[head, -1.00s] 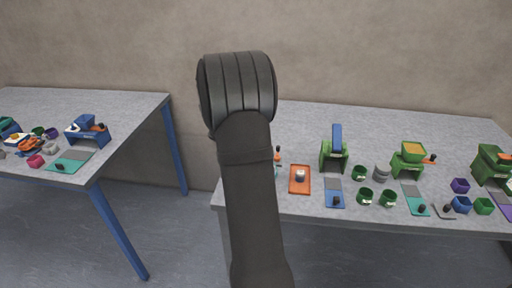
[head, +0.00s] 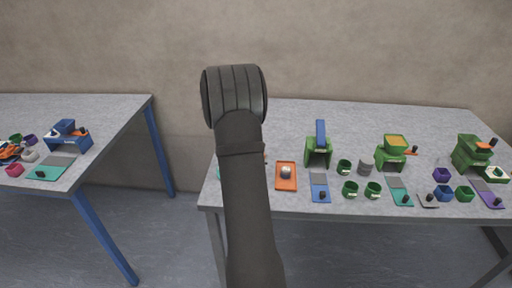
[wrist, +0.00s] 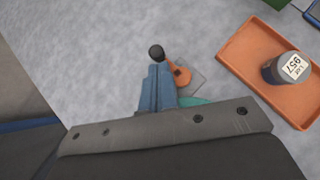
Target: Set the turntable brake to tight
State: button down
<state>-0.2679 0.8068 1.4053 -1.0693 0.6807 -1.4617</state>
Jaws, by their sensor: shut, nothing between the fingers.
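In the wrist view, my gripper (wrist: 157,88) is shut and empty, its blue fingers together. Just beyond its tips is a round black knob (wrist: 157,53). Beside the fingers is an orange lever-like part (wrist: 181,75) over a grey plate (wrist: 193,84). A teal edge (wrist: 195,101) shows below, mostly hidden by my gripper. These look like the turntable and its brake, but I cannot be sure, nor read the setting. I cannot tell whether the fingers touch the knob. In the head view my arm hides the gripper and most of this area; a teal sliver (head: 217,173) shows left of it.
An orange tray (head: 279,187) holding a grey labelled jar (wrist: 284,68) is close on the right. Beyond it are green machines (head: 319,151), green cups (head: 350,188) and small plates with black knobs. A second table (head: 110,112) stands left, across a floor gap.

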jog(key=shift+w+m+g+h, duration=0.25)
jog(key=shift+m+g+h, duration=0.3)
jog(key=shift+m, duration=0.45)
jog(key=shift+d+m+h, duration=0.1)
jog(key=shift+m+h, duration=0.15)
jog(key=shift+m, duration=0.05)
jog(key=m+g, duration=0.1)
jog(key=m+g+h, duration=0.1)
jog(key=m+g, duration=0.1)
jog(key=m, duration=0.1)
jog(key=shift+w+d+h, duration=0.3)
jog(key=shift+w, duration=0.1)
jog(key=m+g, duration=0.1)
jog(key=m, duration=0.1)
jog(key=m+g, duration=0.1)
jog(key=d+m+g, duration=0.1)
jog(key=m+g, duration=0.1)
jog(key=shift+w+m+h, duration=0.25)
jog(key=shift+m+h, duration=0.05)
jog(key=shift+d, duration=0.3)
jog(key=shift+s, duration=0.15)
jog(key=shift+s+a, duration=0.25)
jog(key=shift+s, duration=0.4)
jog(key=shift+a, duration=0.1)
